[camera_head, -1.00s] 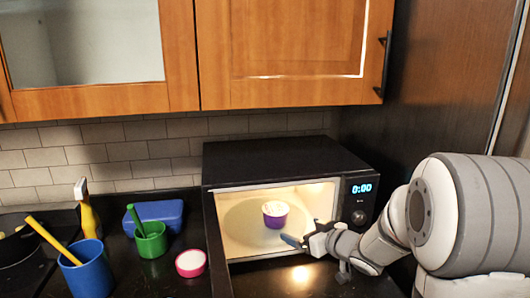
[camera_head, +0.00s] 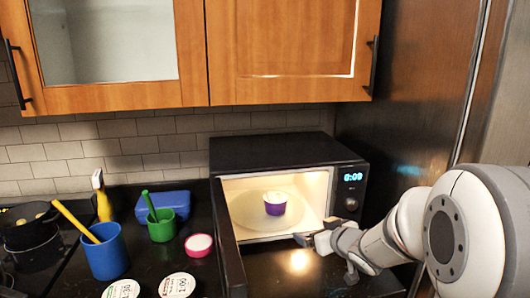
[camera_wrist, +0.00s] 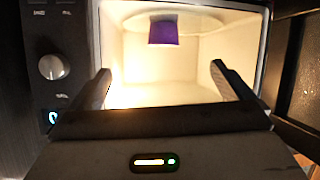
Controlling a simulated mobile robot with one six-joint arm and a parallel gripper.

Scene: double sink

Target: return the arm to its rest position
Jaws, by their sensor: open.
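My gripper (camera_head: 301,239) is open and empty in front of the lower right part of the microwave opening. In the wrist view its two fingers (camera_wrist: 160,70) stand wide apart with nothing between them, facing the lit cavity. My arm reaches in from the right in the head view. The black microwave (camera_head: 285,152) stands on the counter with its door (camera_head: 231,262) swung open on the left. A purple cup with white contents (camera_head: 274,208) sits upright inside on the turntable, apart from my gripper. The cup also shows in the wrist view (camera_wrist: 163,32).
Left of the microwave are a blue cup (camera_head: 105,256), a green cup (camera_head: 161,230), a blue box (camera_head: 172,201), a yellow bottle (camera_head: 103,201), a pink-rimmed tub (camera_head: 199,246), round lids (camera_head: 176,286) and a pot (camera_head: 30,240). Wooden cabinets (camera_head: 290,92) hang above. A dark tall panel (camera_head: 420,110) stands right.

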